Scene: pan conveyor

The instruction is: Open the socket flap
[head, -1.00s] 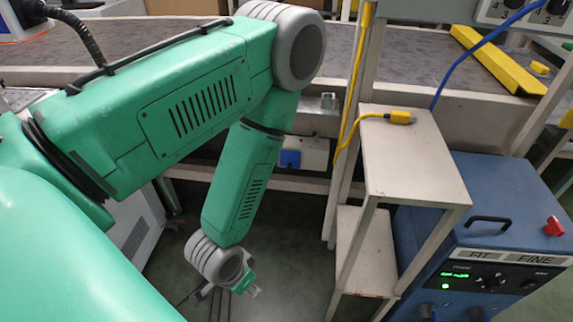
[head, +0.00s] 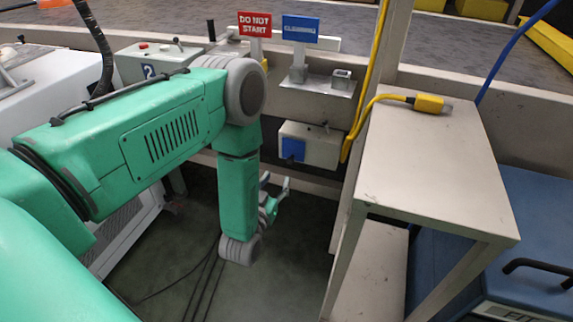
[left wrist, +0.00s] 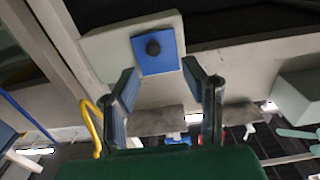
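The socket box (head: 322,146) is pale and fixed under the conveyor's front rail, with a blue flap (head: 293,150) on its left part. The flap lies flat against the box and looks closed. In the left wrist view the blue flap (left wrist: 155,60) carries a dark round knob. My left gripper (head: 275,184) is below and a little left of the box, fingers upward. In the left wrist view, the left gripper (left wrist: 160,78) is open and empty, its fingers either side of the flap in the picture, apparently short of it. My right gripper is out of view.
A pale stand (head: 430,160) is right of the socket, with a yellow plug (head: 429,103) on top. Its yellow cable (head: 352,135) hangs beside the box. A shelf above holds red and blue signs (head: 300,29). Dark cables (head: 205,280) lie on the floor.

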